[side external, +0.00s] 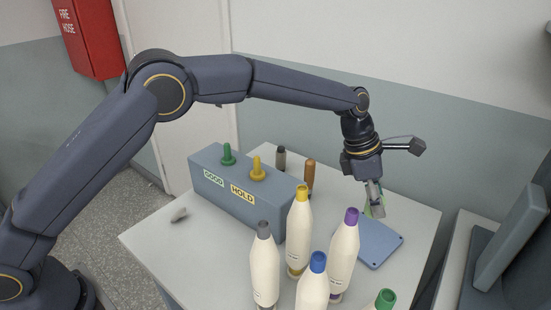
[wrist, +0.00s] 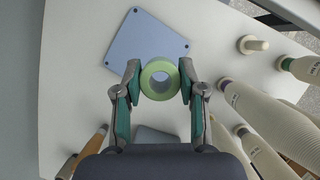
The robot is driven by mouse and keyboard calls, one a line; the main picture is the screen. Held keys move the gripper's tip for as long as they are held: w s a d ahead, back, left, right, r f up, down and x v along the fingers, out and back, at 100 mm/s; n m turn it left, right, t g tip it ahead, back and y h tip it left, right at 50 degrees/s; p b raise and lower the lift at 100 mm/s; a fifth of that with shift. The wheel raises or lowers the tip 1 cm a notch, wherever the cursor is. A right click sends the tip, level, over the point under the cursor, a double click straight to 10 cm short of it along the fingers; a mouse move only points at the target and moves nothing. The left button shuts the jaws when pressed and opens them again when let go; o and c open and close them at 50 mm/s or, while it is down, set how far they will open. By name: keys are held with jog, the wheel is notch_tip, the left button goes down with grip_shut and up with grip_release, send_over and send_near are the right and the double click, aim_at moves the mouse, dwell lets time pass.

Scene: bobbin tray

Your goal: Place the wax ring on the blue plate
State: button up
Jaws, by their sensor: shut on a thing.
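The wax ring (wrist: 160,64) is a pale green ring with a round hole, held between the two fingertips of my gripper (wrist: 160,80). The blue plate (wrist: 135,30) is a flat, light blue square with small holes near its corners. In the wrist view the ring overlaps the plate's near edge. In the side view the plate (side external: 382,248) lies on the table at the right, and my gripper (side external: 374,204) is at its back-left edge, pointing down. The ring is mostly hidden there, and its height above the plate is hard to tell.
Several cream cones with coloured tips, including a yellow-tipped one (side external: 299,230) and a purple-tipped one (side external: 344,250), stand in front of the plate. A blue-grey block (side external: 222,195) labelled GOOD and HOLD bears green and yellow pegs. A brown-handled tool (side external: 310,176) stands behind.

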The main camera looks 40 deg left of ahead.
notch_tip(320, 180, down, 10)
jog(key=shift+w+f, duration=0.1)
dwell(0.4)
jog(key=shift+f, duration=0.15)
jog(key=o, duration=1)
jog(key=shift+o, duration=0.2)
